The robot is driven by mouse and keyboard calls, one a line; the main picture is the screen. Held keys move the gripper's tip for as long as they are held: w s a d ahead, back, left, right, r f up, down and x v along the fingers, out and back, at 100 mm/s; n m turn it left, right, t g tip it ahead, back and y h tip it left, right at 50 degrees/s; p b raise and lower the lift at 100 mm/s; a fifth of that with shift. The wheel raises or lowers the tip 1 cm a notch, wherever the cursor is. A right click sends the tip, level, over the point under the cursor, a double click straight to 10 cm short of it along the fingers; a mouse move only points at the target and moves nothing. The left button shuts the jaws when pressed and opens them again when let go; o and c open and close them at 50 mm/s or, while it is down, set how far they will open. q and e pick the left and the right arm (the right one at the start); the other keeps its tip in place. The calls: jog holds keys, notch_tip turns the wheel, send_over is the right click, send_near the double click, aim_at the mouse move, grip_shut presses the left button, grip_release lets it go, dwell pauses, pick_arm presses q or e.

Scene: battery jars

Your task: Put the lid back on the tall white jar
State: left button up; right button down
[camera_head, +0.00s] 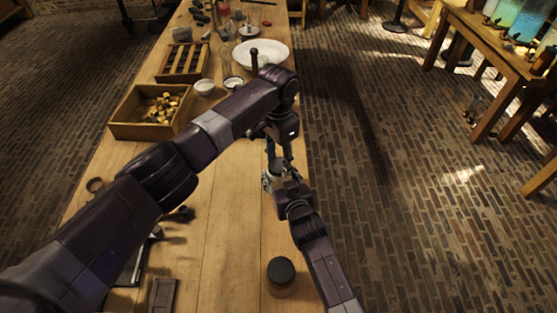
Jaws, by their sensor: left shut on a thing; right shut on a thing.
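My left gripper (271,150) points down near the table's right edge, partly hidden under its own arm. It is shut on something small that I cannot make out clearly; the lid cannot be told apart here. My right gripper (273,178) is just below it in the picture, shut around a pale jar (276,166). This looks like the tall white jar, and only a small part of it shows between the two grippers. The grippers are very close together, and I cannot tell whether the held things touch.
A dark-lidded jar (281,272) stands near the front right of the table (225,235). A wooden box (122,128) of brass-coloured pieces, a slatted rack (182,62), a white bowl (204,87) and a large white dish (262,50) stand farther back. The table's right edge is close to my grippers.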

pick_arm(q)
jog(key=shift+m, duration=0.3)
jog(key=o, duration=1.3)
jog(key=shift+r, duration=2.3)
jog(key=shift+c, duration=0.4)
jog(key=r+n, duration=0.1)
jog(key=n, duration=0.2)
jog(key=shift+r, duration=0.4)
jog(key=n, duration=0.2)
jog(key=r+n, duration=0.1)
jog(key=n, duration=0.1)
jog(key=shift+r, duration=0.3)
jog(key=shift+f, duration=0.1)
